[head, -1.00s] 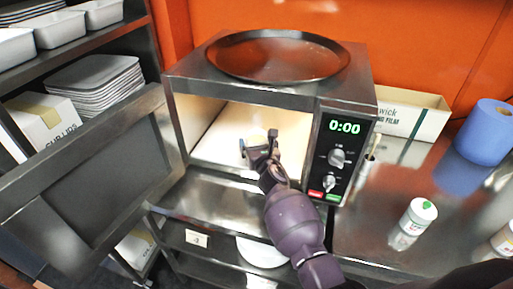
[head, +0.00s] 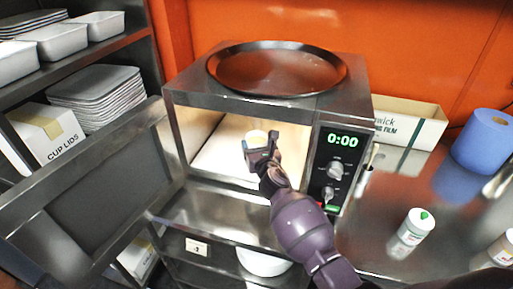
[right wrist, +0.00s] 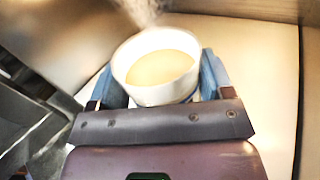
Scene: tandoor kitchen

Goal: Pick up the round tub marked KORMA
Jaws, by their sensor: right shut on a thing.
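A round white tub (right wrist: 190,88) with pale yellow-beige contents stands upright between the fingers of my right gripper in the right wrist view, with steam above it. No KORMA marking is readable. My right gripper (head: 260,146) is shut on the tub, its blue fingers pressing both sides. In the head view the tub (head: 256,135) shows small, just beyond the gripper, within the opening of the microwave (head: 280,103). Its lower part is hidden by the gripper. My left gripper is not in view.
The microwave's door (head: 85,185) hangs open at the left. A dark round tray (head: 275,70) lies on top of the microwave. On the steel counter at right are a green-capped bottle (head: 411,233) and a blue roll (head: 484,140). Shelves with white containers are at left.

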